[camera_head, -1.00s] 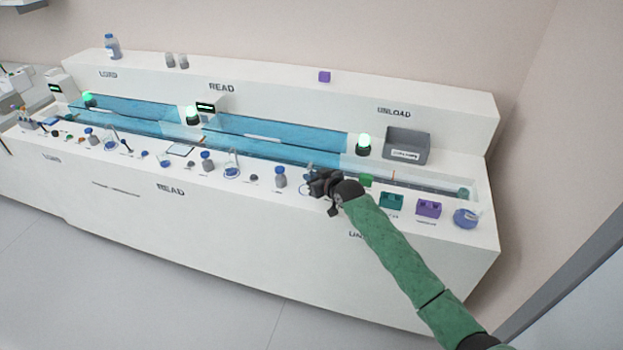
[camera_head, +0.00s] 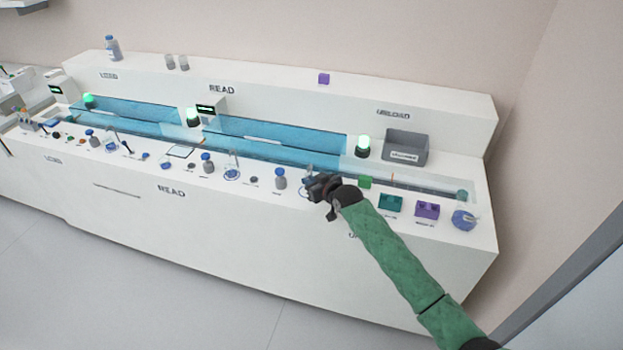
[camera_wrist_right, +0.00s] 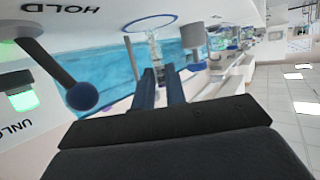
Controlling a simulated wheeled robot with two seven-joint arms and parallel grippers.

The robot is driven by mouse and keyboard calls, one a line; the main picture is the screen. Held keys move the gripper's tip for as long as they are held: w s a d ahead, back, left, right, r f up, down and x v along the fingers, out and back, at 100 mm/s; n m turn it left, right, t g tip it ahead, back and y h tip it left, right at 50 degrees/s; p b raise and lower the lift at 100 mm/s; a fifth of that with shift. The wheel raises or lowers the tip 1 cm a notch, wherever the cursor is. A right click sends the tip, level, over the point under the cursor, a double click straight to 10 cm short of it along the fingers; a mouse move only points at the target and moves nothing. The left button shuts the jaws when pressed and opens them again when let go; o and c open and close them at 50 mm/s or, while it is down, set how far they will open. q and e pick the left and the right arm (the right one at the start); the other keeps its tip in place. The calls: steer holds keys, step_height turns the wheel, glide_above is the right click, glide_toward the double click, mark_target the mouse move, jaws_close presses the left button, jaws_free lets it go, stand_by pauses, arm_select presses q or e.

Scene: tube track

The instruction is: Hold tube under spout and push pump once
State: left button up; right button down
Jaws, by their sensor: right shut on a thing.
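My right gripper (camera_head: 312,184) is over the front strip of the white counter, near the UNLOAD end. In the right wrist view its two dark blue fingers (camera_wrist_right: 159,75) are close together, shut on what looks like a clear tube (camera_wrist_right: 154,46). The tube is small and pale, and its contents cannot be made out. A grey pump bottle with a blue top (camera_head: 280,178) stands on the counter just left of the gripper; a grey bottle also shows in the wrist view (camera_wrist_right: 193,38). The spout cannot be made out clearly. My left gripper is out of view.
A clear-walled track (camera_head: 270,148) runs behind. A dark rod with a blue ball (camera_wrist_right: 82,96) is close in the wrist view.

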steer(key=shift+s+a+r+p, duration=0.1)
steer(key=shift+s+a+p, duration=0.15)
steer(key=shift+s+p, duration=0.4)
steer(key=shift+s+a+f+p, duration=0.1)
steer(key=shift+s+a+p, duration=0.25)
steer(key=shift+s, duration=0.5)
steer(key=shift+s+a+r+p, duration=0.1)
steer(key=shift+s+a+p, duration=0.05)
steer(key=shift+s+p, duration=0.5)
steer(key=shift+s, duration=0.1)
steer(key=s+a+r+p, duration=0.1)
steer(key=s+r+p, duration=0.3)
steer(key=r+p, duration=0.2)
steer(key=shift+w+a, duration=0.1)
stand_by(0.4)
